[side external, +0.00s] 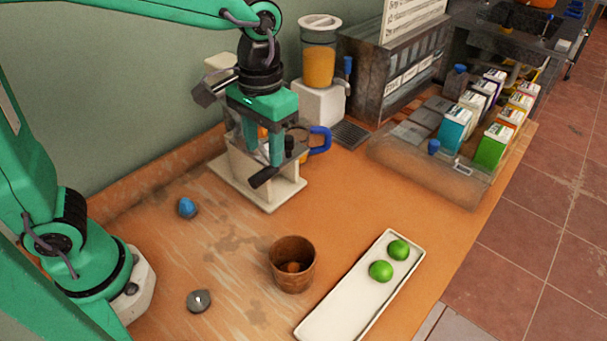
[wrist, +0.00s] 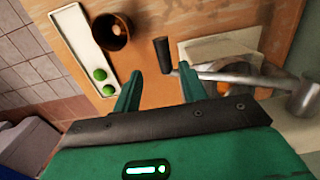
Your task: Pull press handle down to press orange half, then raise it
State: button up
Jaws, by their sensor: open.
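The press has a white base (side external: 240,184) and stands near the wall. Its lever ends in a black handle (side external: 264,177). My gripper (side external: 264,158) is open, pointing down in front of the press, with the handle at its fingertips. I cannot tell whether the fingers touch the handle. An orange patch shows behind my gripper; my gripper and the press parts mostly hide it, so I cannot make out the orange half clearly.
A blue loop handle (side external: 321,140) sticks out right of the press. A juice dispenser (side external: 319,67) stands behind. A brown cup (side external: 292,265) and a white tray (side external: 335,305) with two limes stand in front. A blue object (side external: 187,208) and a grey one (side external: 199,301) lie left.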

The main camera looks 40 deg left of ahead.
aim_at(264, 172)
jog(key=shift+a+f, duration=0.15)
jog(key=shift+f, duration=1.25)
jog(key=shift+a+f, duration=0.1)
jog(key=shift+f, duration=1.3)
grip_shut()
